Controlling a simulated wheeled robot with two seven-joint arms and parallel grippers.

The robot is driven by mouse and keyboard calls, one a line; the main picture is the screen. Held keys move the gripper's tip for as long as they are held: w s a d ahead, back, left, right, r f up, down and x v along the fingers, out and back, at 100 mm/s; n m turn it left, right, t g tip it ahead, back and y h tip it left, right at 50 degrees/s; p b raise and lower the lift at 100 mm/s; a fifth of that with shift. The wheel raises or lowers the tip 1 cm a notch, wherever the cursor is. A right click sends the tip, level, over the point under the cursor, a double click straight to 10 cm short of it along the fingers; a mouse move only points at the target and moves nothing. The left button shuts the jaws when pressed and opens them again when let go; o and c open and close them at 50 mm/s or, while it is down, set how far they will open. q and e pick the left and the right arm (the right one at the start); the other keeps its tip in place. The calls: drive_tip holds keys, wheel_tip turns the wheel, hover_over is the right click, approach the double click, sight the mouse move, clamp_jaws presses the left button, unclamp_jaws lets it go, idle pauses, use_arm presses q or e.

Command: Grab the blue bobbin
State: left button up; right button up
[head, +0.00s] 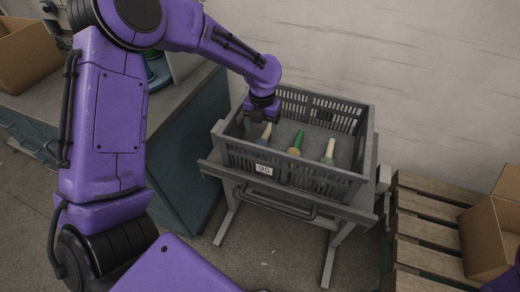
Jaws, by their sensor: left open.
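My left gripper (262,118) points down inside the left part of the grey crate (322,183). Its jaws are open, just above and behind a bobbin (266,132) with a pale tip and what looks like a bluish lower part. The crate wall hides the foot of this bobbin, and I cannot tell whether the jaws touch it. A bobbin with a green top (296,143) stands tilted in the middle of the crate. Another with a pale body and greenish foot (328,152) is to its right. My right gripper is not in view.
The crate sits on a grey metal stand (334,233) with a handle bar in front. A blue-grey cabinet (182,165) is close on the left. A wooden pallet (420,222) with a cardboard box (494,225) is on the right. A pale wall is behind.

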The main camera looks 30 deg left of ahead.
sight(259, 143)
use_arm(q)
drive_tip(key=f, duration=0.6)
drive_tip(key=shift+s+a+f+p, duration=0.15)
drive_tip(key=shift+s+p, duration=0.25)
drive_tip(key=shift+f, duration=0.35)
drive_tip(key=c, duration=1.2)
